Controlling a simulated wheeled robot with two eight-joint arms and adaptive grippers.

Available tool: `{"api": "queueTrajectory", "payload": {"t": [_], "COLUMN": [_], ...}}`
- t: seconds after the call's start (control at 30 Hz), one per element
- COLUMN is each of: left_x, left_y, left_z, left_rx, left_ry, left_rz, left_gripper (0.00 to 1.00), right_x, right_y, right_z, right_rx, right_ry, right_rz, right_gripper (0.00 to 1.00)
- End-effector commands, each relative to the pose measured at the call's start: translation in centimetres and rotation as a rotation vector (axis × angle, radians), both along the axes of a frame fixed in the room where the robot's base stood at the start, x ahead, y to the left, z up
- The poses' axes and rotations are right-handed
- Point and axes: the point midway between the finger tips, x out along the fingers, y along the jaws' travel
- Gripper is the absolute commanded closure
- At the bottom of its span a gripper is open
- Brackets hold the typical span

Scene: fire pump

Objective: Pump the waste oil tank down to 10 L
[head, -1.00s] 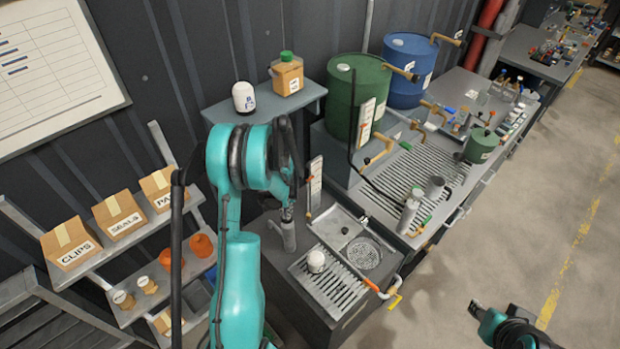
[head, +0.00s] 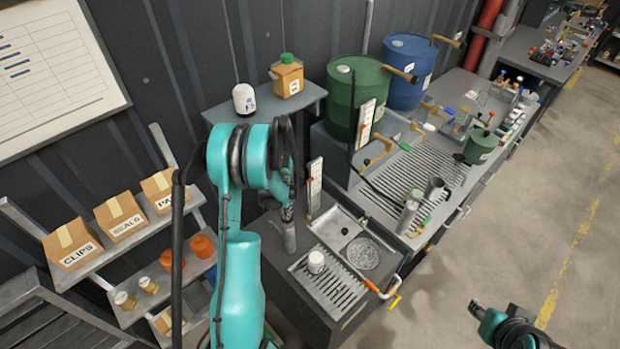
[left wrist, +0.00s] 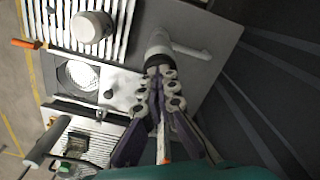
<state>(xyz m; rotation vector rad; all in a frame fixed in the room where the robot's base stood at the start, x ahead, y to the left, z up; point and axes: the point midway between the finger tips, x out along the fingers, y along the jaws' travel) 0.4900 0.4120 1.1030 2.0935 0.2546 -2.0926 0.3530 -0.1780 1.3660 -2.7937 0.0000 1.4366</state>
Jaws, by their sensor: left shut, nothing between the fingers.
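My left gripper (head: 287,213) is at the top of a grey upright cylinder (head: 289,238), which looks like a pump, on the dark cabinet. In the left wrist view my left gripper (left wrist: 160,66) is shut with nothing held. Its tips are close to the cylinder's dark collar (left wrist: 158,50); I cannot tell if they touch. A pale lever (left wrist: 190,50) sticks out beside the collar. A white gauge strip (head: 314,184) stands behind the cabinet; its reading is too small to tell. My right gripper (head: 476,309) is low at the right, far from the cabinet; its jaws are unclear.
A white canister (head: 316,262) stands on the slotted drain (head: 335,291), beside a round strainer (head: 363,253). An orange-handled valve (head: 372,286) is at the cabinet's front. Green (head: 345,95) and blue (head: 405,75) drums stand behind. The floor (head: 500,240) at right is clear.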

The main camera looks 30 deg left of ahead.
Motion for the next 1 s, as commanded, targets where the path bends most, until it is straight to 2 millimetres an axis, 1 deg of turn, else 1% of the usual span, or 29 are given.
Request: {"api": "queueTrajectory", "payload": {"t": [0.1, 0.53, 0.7, 1.0], "left_x": [0.0, 0.0, 0.0, 0.0], "left_y": [0.0, 0.0, 0.0, 0.0], "left_z": [1.0, 4.1, 4.5, 4.5], "left_rx": [0.000, 0.000, 0.000, 0.000], "left_ry": [0.001, 0.000, 0.000, 0.000], "left_rz": [0.000, 0.000, 0.000, 0.000], "left_gripper": [1.00, 1.00, 1.00, 1.00], "right_x": [0.0, 0.0, 0.0, 0.0], "right_y": [0.0, 0.0, 0.0, 0.0], "right_z": [0.5, 1.6, 1.8, 1.7], "right_rx": [0.000, 0.000, 0.000, 0.000], "right_ry": [0.000, 0.000, 0.000, 0.000], "right_rz": [0.000, 0.000, 0.000, 0.000], "right_gripper": [0.64, 0.64, 0.64, 0.64]}}
